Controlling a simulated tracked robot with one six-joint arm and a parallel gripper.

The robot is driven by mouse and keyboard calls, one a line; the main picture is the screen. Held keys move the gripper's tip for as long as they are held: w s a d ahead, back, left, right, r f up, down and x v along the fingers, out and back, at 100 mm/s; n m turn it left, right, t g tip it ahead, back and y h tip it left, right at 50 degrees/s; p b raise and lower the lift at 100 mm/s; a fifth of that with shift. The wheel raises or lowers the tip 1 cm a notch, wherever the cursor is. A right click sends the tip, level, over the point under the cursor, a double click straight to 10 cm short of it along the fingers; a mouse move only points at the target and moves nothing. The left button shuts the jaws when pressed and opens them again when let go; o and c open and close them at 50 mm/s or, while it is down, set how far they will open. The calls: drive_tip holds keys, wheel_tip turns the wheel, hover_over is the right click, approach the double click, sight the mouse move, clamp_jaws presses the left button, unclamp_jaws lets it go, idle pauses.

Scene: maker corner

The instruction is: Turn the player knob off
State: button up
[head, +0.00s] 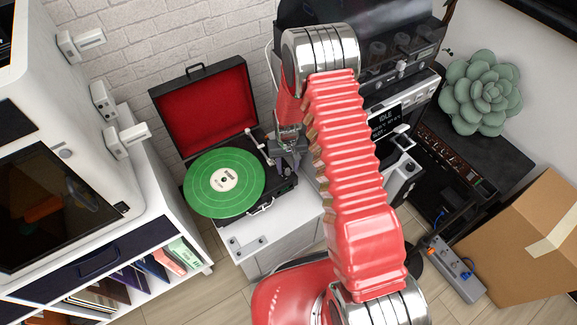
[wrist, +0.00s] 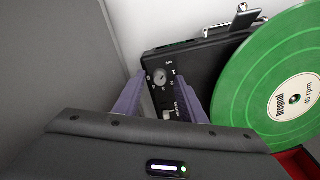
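The record player (head: 283,188) stands on a white cabinet with its red-lined lid open and a green record (head: 224,182) on it. In the wrist view the player's black deck (wrist: 200,60) shows a small round knob (wrist: 160,77) with markings around it and a pale slider below. My gripper (head: 288,155) is over the deck's right side, beside the record. In the wrist view my gripper (wrist: 161,88) is open, one finger on each side of the knob. I cannot tell whether the fingers touch it. In the head view the gripper hides the knob.
The record (wrist: 275,95) lies close to my right finger in the wrist view. A white machine with an "IDLE" screen (head: 386,122) stands right of the player. A cardboard box (head: 515,245) and a power strip (head: 457,268) are at the right. A white printer-like unit (head: 60,180) is at left.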

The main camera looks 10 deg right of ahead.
sight(288, 169)
wheel_tip(288, 169, up, 14)
drive_tip(key=shift+f, duration=0.15)
idle(0.7)
idle(0.5)
drive_tip(key=s+r+t, duration=0.2)
drive_tip(key=s+r, duration=1.1)
drive_tip(key=r, duration=0.3)
drive_tip(key=s+r+t, duration=0.3)
drive_tip(key=s+r, duration=1.1)
drive_tip(key=r, duration=0.2)
drive_tip(key=shift+s+r+n+t, duration=0.2)
drive_tip(key=shift+r+n+t, duration=0.1)
drive_tip(key=shift+n, duration=0.1)
drive_tip(key=shift+d, duration=0.1)
